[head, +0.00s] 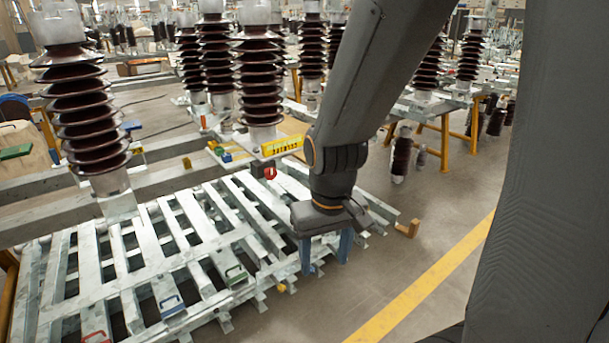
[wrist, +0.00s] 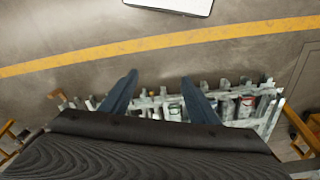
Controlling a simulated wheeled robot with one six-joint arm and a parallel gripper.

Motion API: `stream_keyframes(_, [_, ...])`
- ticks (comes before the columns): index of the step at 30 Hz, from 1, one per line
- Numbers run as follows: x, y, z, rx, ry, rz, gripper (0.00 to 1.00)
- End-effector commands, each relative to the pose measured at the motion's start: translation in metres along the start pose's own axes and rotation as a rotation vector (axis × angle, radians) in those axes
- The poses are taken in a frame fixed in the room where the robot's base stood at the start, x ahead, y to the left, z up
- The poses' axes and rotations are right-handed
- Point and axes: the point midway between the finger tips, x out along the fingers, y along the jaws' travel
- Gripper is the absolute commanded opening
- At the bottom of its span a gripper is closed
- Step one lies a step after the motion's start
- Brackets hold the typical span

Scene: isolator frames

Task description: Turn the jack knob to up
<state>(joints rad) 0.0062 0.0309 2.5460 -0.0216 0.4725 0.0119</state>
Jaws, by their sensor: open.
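My gripper (head: 326,266) hangs at the end of my grey arm in the head view, its two blue fingers spread and pointing down over the right edge of the slatted metal frame. In the wrist view its fingers (wrist: 159,80) stand apart with nothing held between them. I cannot make out for sure a jack or its knob in either view.
The slatted metal frame (head: 150,255) lies low at the left, with several coloured handles on it. Brown ribbed insulators (head: 85,110) stand behind it. Bare floor with a yellow line (head: 420,285) is at the right. A white-topped object (wrist: 172,4) shows at the wrist view's top.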

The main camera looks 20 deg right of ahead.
Motion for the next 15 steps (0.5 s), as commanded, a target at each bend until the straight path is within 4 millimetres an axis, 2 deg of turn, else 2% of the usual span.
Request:
stream_keyframes(1, [0.017, 0.004, -0.019, -0.004, 0.048, 0.009, 0.55])
stream_keyframes(2, [0.026, 0.008, -0.034, -0.007, 0.088, 0.014, 0.55])
stream_keyframes(5, [0.055, 0.021, -0.094, -0.021, 0.258, 0.031, 0.55])
stream_keyframes(6, [0.066, 0.025, -0.121, -0.031, 0.335, 0.034, 0.55])
stream_keyframes(12, [0.099, 0.039, -0.240, -0.086, 0.722, 0.012, 0.55])
stream_keyframes(15, [0.107, 0.040, -0.287, -0.119, 0.911, -0.027, 0.55])
